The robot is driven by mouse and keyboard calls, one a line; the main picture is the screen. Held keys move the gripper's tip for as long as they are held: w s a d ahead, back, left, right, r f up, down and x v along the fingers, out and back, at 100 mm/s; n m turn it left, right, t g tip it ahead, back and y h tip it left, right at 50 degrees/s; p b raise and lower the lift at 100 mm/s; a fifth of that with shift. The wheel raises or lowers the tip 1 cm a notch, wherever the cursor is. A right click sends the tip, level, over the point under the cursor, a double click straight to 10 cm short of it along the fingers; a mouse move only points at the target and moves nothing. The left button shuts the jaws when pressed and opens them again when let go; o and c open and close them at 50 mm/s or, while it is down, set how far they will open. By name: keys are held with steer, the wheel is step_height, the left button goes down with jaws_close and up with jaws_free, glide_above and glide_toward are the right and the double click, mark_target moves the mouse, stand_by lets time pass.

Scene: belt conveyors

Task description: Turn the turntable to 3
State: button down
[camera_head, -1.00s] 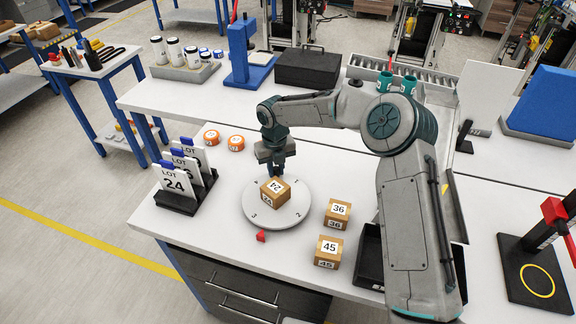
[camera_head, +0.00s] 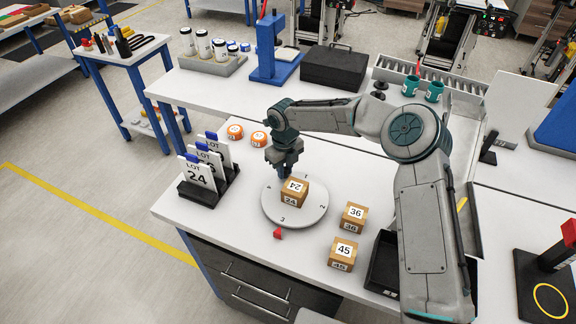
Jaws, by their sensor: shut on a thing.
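The round grey turntable (camera_head: 272,213) sits near the front of the white bench, with numbers around its top. Its 3 faces the front, nearly in line with the red pointer (camera_head: 278,234) on the bench. The 2 is at the right, the 1 at the back and the 4 at the left. A cardboard box marked 24 (camera_head: 294,193) rests on the turntable. My gripper (camera_head: 285,175) points down at the turntable's back edge, behind the box. It is shut on part of the turntable, though the box and fingers hide the grip.
Boxes marked 36 (camera_head: 354,217) and 45 (camera_head: 343,252) stand right of the turntable, beside a black bin (camera_head: 384,262). A rack of LOT cards (camera_head: 208,188) stands at the left. Orange rolls (camera_head: 259,139) lie behind it.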

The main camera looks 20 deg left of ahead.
steer(key=shift+a+r, duration=0.1)
steer(key=shift+r, duration=0.05)
stand_by(0.5)
steer(key=c, duration=1.3)
jaws_free()
step_height(320, 180, up, 14)
steer(key=b, duration=0.1)
steer(key=shift+f, duration=0.2)
